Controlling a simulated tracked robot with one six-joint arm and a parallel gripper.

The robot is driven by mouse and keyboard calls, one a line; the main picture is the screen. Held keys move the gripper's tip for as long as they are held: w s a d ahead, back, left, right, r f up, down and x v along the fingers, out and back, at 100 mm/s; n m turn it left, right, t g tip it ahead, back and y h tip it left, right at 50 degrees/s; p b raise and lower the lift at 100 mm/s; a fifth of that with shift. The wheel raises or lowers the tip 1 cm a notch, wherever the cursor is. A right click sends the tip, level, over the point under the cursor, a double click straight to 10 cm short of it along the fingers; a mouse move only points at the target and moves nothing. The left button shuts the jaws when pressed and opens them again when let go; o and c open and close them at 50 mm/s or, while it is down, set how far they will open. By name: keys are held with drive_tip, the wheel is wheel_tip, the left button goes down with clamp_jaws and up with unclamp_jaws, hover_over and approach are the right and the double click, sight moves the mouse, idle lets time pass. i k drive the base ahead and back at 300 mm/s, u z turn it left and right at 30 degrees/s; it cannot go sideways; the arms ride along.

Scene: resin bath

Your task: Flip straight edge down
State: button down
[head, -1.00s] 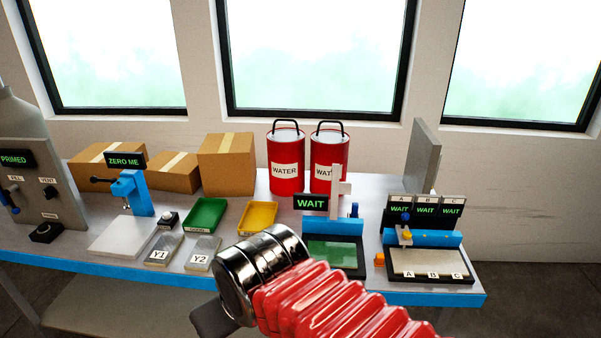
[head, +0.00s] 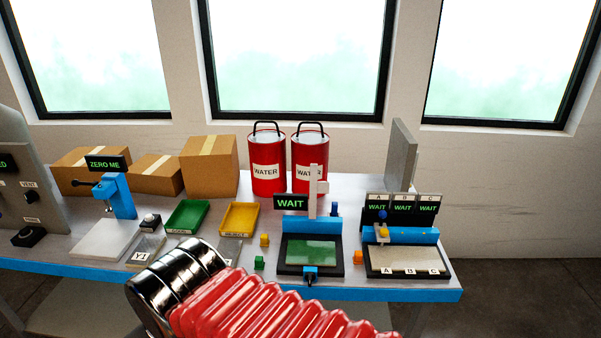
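I cannot tell for certain which part is the straight edge. A white upright bar (head: 313,193) with a short cross piece stands behind the middle blue station (head: 322,226), next to a WAIT display (head: 291,202). A green plate (head: 309,252) lies in that station's black frame, with a blue knob at its front. The right station (head: 402,235) has a light plate marked A, B and C and several WAIT displays. My arm's metal end and red bellows cross the lower left, apart from both stations. My gripper's fingers are not in view.
Small yellow (head: 264,240), green (head: 259,263) and orange (head: 358,257) blocks stand around the middle station. Green (head: 187,216) and yellow (head: 239,219) trays lie to its left. Two red WATER cans (head: 267,165) and cardboard boxes (head: 210,166) stand behind. A grey panel (head: 401,155) rises at back right.

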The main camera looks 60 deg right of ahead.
sight(316, 187)
drive_tip(key=z, duration=0.05)
drive_tip(key=i, duration=1)
drive_tip(key=u, duration=0.05)
